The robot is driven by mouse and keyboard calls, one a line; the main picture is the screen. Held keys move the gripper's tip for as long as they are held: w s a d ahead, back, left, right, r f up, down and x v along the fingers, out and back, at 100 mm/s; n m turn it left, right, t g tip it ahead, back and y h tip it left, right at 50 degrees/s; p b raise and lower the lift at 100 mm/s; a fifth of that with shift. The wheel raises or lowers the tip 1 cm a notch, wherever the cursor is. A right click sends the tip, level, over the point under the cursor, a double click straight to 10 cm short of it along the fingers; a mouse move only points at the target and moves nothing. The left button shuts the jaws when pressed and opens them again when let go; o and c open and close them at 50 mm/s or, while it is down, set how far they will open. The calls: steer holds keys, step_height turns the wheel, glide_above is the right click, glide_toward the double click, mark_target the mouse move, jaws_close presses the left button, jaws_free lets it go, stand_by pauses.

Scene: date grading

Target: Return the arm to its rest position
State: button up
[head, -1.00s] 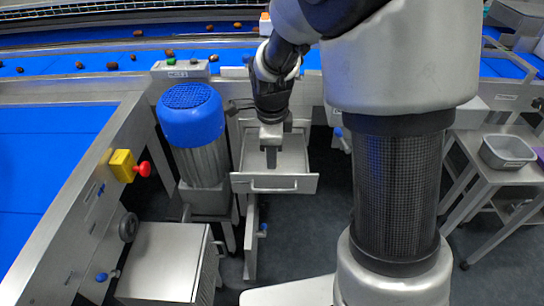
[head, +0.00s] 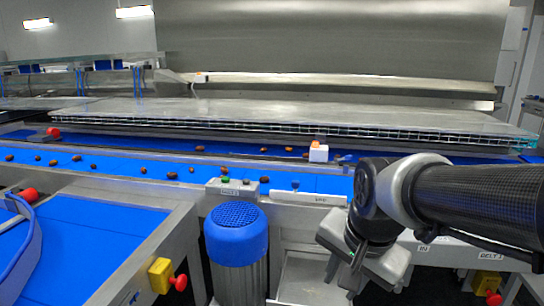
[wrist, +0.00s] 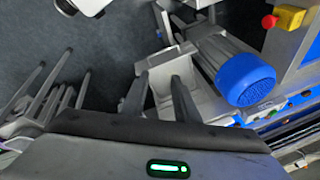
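My gripper (head: 340,280) is at the lower right of the head view, in front of the belt line, with my arm reaching in from the right edge. In the wrist view its two dark fingers (wrist: 160,84) stand apart with nothing held between them. The open metal drawer (wrist: 158,72) shows beyond and between the fingers. In the head view the drawer (head: 300,277) is at the bottom, left of my gripper and partly cut off. The gripper looks clear of the drawer.
A blue-capped motor (head: 236,235) stands left of the drawer. A yellow box with a red button (head: 160,275) sits on the left conveyor frame. Dates lie scattered on the blue belt (head: 110,158). A control box with a green button (head: 232,187) is on the belt's front edge.

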steer(key=s+d+r+n+t, duration=0.1)
steer(key=s+r+n, duration=0.2)
steer(key=s+n, duration=0.5)
step_height(320, 180, up, 21)
steer(key=p, duration=2)
steer(key=shift+s+f+p, duration=0.15)
steer(key=shift+s+p, duration=0.1)
steer(key=shift+p, duration=0.05)
steer(key=shift+d, duration=0.1)
steer(key=shift+d, duration=0.1)
